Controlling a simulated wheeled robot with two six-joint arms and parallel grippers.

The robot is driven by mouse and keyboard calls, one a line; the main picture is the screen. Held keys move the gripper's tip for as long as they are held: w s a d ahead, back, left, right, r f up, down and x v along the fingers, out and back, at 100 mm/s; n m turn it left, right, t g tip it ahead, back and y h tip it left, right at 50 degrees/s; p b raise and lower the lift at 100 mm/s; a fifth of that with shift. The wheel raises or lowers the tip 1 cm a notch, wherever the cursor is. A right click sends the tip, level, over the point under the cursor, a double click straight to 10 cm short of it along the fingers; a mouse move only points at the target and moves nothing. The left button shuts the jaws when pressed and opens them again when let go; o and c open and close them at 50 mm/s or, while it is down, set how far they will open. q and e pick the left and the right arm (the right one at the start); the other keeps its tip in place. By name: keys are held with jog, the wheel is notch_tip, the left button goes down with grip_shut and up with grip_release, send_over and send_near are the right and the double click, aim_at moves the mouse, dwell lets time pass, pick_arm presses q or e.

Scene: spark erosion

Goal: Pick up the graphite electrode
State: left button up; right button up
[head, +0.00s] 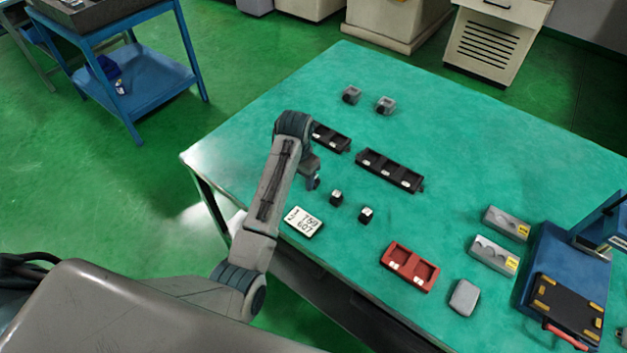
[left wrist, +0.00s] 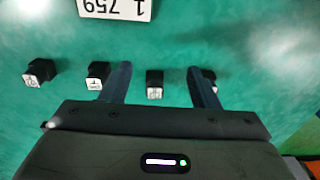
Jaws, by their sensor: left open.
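Small black blocks with white labelled faces, which look like graphite electrodes, stand on the green table. In the head view one block (head: 336,197) is just right of my left gripper (head: 314,183), and another block (head: 366,215) is farther right. The left wrist view shows several in a row: one block (left wrist: 154,84) lies between the spread fingers of my open left gripper (left wrist: 158,72). Others are a left block (left wrist: 38,73), a block (left wrist: 98,75) beside the left finger and one (left wrist: 209,76) partly hidden by the right finger. I cannot see contact. My right gripper is out of view.
A white number card (head: 303,222) lies near the table edge. Black trays (head: 389,170), a red tray (head: 408,268), grey holed blocks (head: 494,255) and a grey pad (head: 464,297) stand around. A blue fixture (head: 545,265) is at the right.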

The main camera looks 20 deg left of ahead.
pick_arm(q)
jog(key=w+d+r+m, duration=0.1)
jog(key=w+d+r, duration=0.2)
jog(key=w+r, duration=0.25)
jog(key=shift+g, duration=0.3)
jog(key=f, duration=0.2)
jog(key=f+p, duration=0.1)
jog(key=f, duration=0.2)
jog(key=shift+w+a+f, duration=0.15)
jog(key=shift+w+f, duration=0.2)
jog(key=shift+s+a+f+p, duration=0.1)
jog(key=shift+f+p, duration=0.5)
jog(key=shift+p, duration=0.05)
notch_tip(320, 180, down, 4)
jog(key=shift+s+a+r+p, duration=0.1)
jog(key=shift+a+r+p, duration=0.1)
jog(key=shift+p, duration=0.35)
jog(key=shift+f, duration=0.3)
jog(key=c, duration=1.1)
